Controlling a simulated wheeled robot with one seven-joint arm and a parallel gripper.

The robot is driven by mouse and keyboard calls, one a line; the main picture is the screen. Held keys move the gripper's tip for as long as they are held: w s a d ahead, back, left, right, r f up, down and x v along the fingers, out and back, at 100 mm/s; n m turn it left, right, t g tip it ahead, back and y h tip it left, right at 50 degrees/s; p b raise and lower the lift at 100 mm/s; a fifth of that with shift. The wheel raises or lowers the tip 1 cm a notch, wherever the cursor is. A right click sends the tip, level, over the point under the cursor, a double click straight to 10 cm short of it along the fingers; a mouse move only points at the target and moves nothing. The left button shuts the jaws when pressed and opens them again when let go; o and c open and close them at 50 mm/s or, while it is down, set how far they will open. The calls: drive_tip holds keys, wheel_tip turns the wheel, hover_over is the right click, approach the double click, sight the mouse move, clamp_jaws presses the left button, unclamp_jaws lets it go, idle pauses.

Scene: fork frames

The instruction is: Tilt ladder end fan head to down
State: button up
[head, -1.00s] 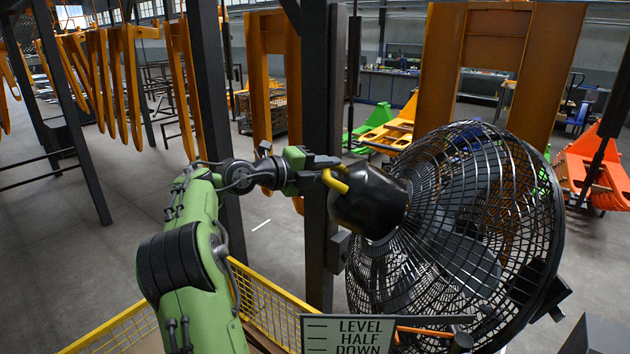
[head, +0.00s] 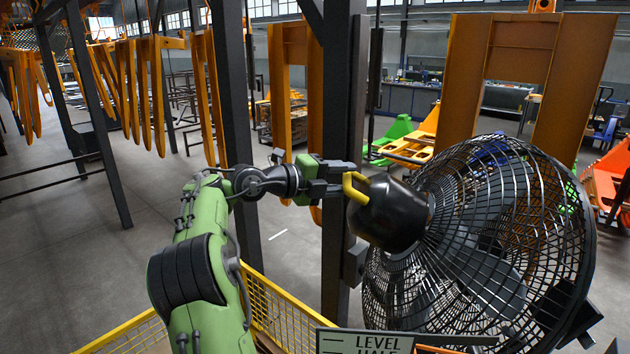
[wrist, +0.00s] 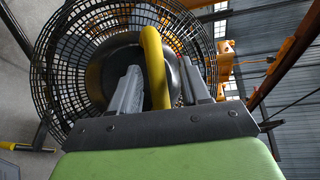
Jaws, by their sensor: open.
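The fan head (head: 480,240) is a large black wire cage on the right, with a black rounded motor housing (head: 392,215) facing my arm. A yellow handle (head: 355,190) is fixed to the housing. My gripper (head: 345,172) is at the handle. In the wrist view the yellow handle (wrist: 153,60) runs between the two grey fingers of my open gripper (wrist: 160,88). I cannot tell whether a finger touches it. A sign (head: 370,343) at the bottom edge reads LEVEL, with HALF partly cut off.
A dark upright post (head: 335,262) stands just behind my gripper and beside the housing. Yellow railing (head: 290,315) runs below my arm. Orange frames (head: 462,75) stand behind the fan. Open grey floor (head: 80,240) lies to the left.

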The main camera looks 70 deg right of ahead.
drive_tip(key=v, duration=1.3)
drive_tip(key=shift+w+a, duration=0.25)
drive_tip(key=shift+r, duration=0.1)
